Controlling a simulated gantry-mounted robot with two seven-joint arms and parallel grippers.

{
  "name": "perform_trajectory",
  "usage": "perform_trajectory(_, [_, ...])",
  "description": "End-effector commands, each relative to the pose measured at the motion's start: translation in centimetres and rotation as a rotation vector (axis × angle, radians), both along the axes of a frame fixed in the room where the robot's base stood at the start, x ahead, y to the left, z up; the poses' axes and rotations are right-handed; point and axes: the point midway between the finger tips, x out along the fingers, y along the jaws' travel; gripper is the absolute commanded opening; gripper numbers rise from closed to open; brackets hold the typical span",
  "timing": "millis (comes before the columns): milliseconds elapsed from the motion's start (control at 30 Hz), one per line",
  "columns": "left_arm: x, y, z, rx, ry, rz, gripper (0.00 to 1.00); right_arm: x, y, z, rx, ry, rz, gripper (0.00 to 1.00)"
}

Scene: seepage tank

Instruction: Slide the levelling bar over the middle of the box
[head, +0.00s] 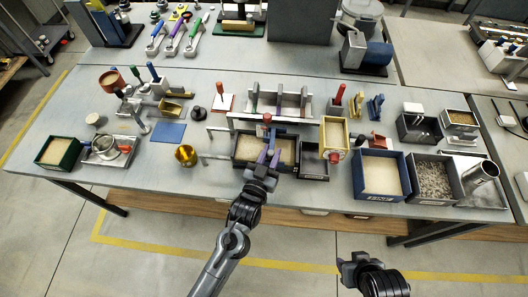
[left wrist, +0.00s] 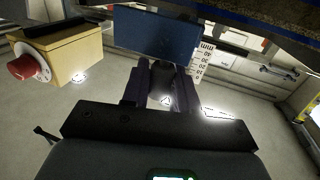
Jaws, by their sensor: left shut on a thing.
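The grey-walled box (head: 238,163) stands near the table's front edge, with pale sand in it. My left gripper (head: 268,158) is over the middle of the box. Its fingers are shut on a blue bar, taken as the levelling bar (left wrist: 155,36), which lies across the fingertips in the left wrist view. In the head view the fingers and bar cover part of the sand; I cannot tell whether the bar touches it. My right gripper (head: 354,262) is off the table's front edge, away from the box; its finger gap is unclear.
A yellow box with a red knob (head: 334,157) stands just right of the box; it also shows in the left wrist view (left wrist: 72,52). A blue bin of sand (head: 381,197) is farther right. A gold cup (head: 186,155) stands left. A metal frame (head: 222,128) stands behind.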

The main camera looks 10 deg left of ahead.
Motion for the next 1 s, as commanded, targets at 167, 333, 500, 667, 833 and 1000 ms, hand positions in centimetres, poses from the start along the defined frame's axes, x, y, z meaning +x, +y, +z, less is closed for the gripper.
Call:
perform_trajectory(167, [0.0,0.0,0.0,0.000,-0.001,-0.001,0.00,0.0,0.1,0.0,0.002,0.000,-0.001,0.43])
perform_trajectory(333, [0.0,0.0,0.0,0.000,-0.001,-0.001,0.45,0.0,0.1,0.0,0.003,0.000,-0.002,0.43])
perform_trajectory(500, [0.0,0.1,0.0,0.000,-0.001,0.000,0.46,0.0,0.0,0.0,0.003,0.000,-0.002,0.43])
perform_trajectory(667, [-0.1,0.1,0.0,0.000,0.000,0.000,0.46,0.0,0.0,0.0,0.002,0.000,-0.003,0.43])
perform_trajectory(833, [-1.4,0.5,-0.1,0.001,0.002,0.001,0.46,0.0,0.0,0.1,-0.001,0.000,0.000,0.43])
perform_trajectory(1000, [-4.1,1.2,-0.1,0.001,0.003,0.001,0.46,0.0,-0.1,0.3,-0.005,0.000,0.002,0.43])
